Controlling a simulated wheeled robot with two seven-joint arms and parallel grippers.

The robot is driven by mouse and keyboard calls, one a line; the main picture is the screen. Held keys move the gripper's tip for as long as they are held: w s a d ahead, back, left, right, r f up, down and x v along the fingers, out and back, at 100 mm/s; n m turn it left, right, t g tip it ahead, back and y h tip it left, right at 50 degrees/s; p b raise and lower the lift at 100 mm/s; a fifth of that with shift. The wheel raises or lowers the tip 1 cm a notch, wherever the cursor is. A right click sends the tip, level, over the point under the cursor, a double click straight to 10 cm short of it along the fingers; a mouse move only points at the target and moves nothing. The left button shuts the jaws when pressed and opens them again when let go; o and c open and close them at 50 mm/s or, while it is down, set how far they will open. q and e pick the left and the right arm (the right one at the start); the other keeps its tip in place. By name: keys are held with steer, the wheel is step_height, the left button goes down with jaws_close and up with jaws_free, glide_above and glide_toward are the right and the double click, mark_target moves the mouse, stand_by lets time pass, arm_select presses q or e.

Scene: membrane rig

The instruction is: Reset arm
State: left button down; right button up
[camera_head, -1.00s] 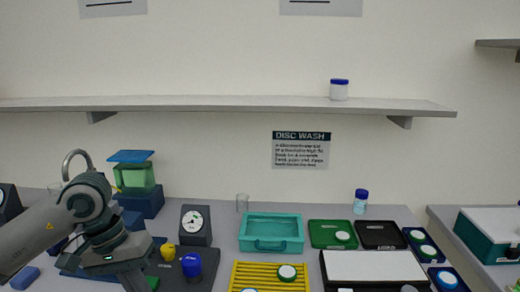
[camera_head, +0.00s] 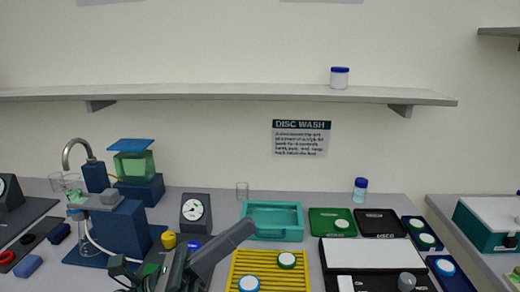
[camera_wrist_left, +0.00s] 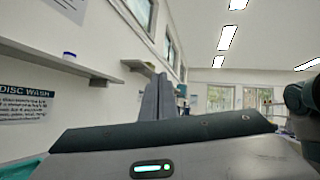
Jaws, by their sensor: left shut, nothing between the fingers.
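My left gripper (camera_head: 246,227) is at the lower middle of the head view. Its dark fingers slant up to the right, in front of the teal tray (camera_head: 272,236) in the picture; I cannot tell the gap in depth. It is shut and empty. In the left wrist view the fingers (camera_wrist_left: 159,96) stand together, pointing up, with the room behind them. The rest of my left arm is mostly below the head view's edge. My right gripper is not in view.
A yellow rack (camera_head: 268,271) with white discs is right of the gripper. A blue filter rig (camera_head: 122,227) and a dial gauge (camera_head: 195,211) stand left. Green (camera_head: 330,222) and black (camera_head: 380,229) trays lie right. A wall shelf (camera_head: 230,93) holds a blue-lidded jar (camera_head: 339,78).

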arm_select(q)
steer(key=w+a+f+n+t+y, duration=0.45)
steer(key=n+t+y, duration=0.3)
steer(key=n, duration=0.45)
steer(key=w+a+f+n+t+y, duration=0.3)
steer(key=a+f+n+t+y, duration=0.4)
steer(key=n, duration=0.6)
steer(key=s+a+f+n+g+y, duration=0.2)
steer(key=a+f+n+g+y, duration=0.15)
steer(key=f+n, duration=0.35)
steer(key=s+a+f+n+g+y, duration=0.25)
steer(key=f+n+y, duration=0.25)
steer(key=f, duration=0.5)
steer(key=s+a+f+n+g, duration=0.1)
steer(key=s+f+n+g, duration=0.4)
steer(key=s+f, duration=0.6)
steer(key=s+f+n+g, duration=0.3)
steer(key=s+f+g, duration=0.55)
steer(key=s, duration=0.55)
step_height(320, 180, down, 29)
steer(key=s, duration=0.1)
steer(key=s+a+f+g, duration=0.1)
steer(key=s+a+f, duration=0.2)
steer(key=s+f, duration=1.4)
steer(key=shift+s+a+g, duration=0.2)
steer(key=shift+s+g, duration=0.1)
steer(key=shift+s, duration=0.2)
